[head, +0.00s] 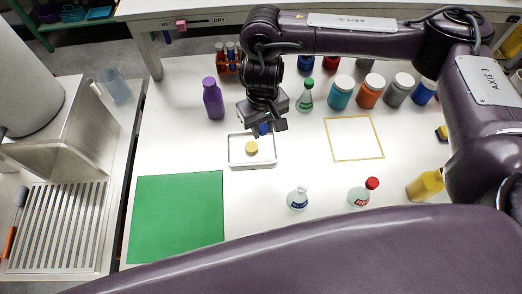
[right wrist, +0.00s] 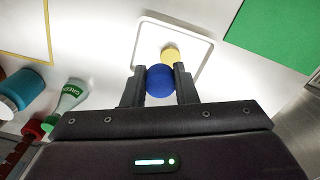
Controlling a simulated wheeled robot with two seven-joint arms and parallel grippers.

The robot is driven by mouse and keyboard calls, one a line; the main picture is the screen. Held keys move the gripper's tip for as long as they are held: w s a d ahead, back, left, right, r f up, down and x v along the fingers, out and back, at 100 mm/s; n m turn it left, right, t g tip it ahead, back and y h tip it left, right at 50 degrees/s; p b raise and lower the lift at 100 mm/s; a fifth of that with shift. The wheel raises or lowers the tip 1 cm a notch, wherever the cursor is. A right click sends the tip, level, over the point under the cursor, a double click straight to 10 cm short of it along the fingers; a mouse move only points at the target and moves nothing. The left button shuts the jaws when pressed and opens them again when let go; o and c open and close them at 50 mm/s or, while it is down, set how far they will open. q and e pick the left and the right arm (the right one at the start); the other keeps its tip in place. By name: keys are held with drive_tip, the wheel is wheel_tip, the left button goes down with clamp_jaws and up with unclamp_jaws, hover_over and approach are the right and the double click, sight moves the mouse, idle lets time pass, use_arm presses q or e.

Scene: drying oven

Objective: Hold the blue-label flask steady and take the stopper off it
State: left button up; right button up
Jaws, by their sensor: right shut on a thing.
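The blue-label flask (head: 298,199) stands upright on the white bench with a pale, bare neck and no coloured stopper on it. My right gripper (head: 266,123) is shut on a round blue stopper (right wrist: 160,82), away from the flask. It is over or near the white tray (head: 237,164); I cannot tell its exact height. The tray also shows in the right wrist view (right wrist: 142,32). A yellow stopper (head: 251,148) lies in the tray. My left gripper is not in view.
A red-stoppered flask (head: 362,194) and a yellow bottle (head: 425,186) stand to the right. A green-label flask (head: 306,97), a purple bottle (head: 213,101) and several jars stand behind. A green mat (head: 177,218) and a yellow-outlined square (head: 354,138) are clear.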

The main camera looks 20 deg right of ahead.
drive_tip(key=b, duration=0.2)
hover_over(262, 157)
wheel_tip(262, 157, down, 9)
drive_tip(key=shift+s+f, duration=0.1)
wheel_tip(262, 157, down, 3)
drive_tip(key=shift+b, duration=0.7)
drive_tip(key=shift+f, duration=0.4)
drive_tip(key=shift+f, duration=0.15)
drive_tip(key=o, duration=0.7)
